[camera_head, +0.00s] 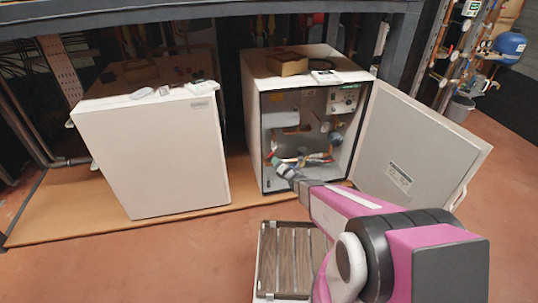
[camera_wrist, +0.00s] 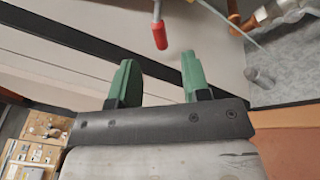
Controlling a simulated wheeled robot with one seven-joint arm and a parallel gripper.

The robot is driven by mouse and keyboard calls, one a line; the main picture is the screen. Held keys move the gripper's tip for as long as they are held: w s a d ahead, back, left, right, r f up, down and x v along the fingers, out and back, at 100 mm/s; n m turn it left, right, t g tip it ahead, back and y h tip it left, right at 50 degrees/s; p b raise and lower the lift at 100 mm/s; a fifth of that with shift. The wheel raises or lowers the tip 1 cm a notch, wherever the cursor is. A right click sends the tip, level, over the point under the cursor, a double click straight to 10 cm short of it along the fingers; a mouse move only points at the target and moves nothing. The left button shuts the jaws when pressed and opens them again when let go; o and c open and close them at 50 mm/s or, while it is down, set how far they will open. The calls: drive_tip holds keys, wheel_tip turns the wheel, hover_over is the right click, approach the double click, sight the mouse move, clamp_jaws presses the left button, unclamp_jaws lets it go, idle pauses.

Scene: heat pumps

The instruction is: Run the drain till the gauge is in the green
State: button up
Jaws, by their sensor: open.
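The open heat pump cabinet (camera_head: 253,125) stands right of centre, with pipes and valves low inside. A small round dial (camera_head: 326,127), possibly the gauge, sits in its right half; its reading is too small to make out. My gripper (camera_head: 274,161) reaches into the cabinet's lower left, near the valves. In the wrist view, its two green fingers (camera_wrist: 159,65) are apart with nothing between them. A red handle (camera_wrist: 159,34) hangs just beyond the fingertips, seemingly untouched. I cannot tell whether it belongs to the drain.
The cabinet's door (camera_head: 415,145) is swung open to the right. A closed white unit (camera_head: 155,155) stands left. A slatted crate (camera_head: 262,250) is on the floor in front, below my arm. Metal pipework (camera_wrist: 290,12) shows at the wrist view's upper right.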

drive_tip(key=x, duration=0.9)
drive_tip(key=shift+w, duration=0.15)
drive_tip(key=shift+a, duration=0.1)
clamp_jaws()
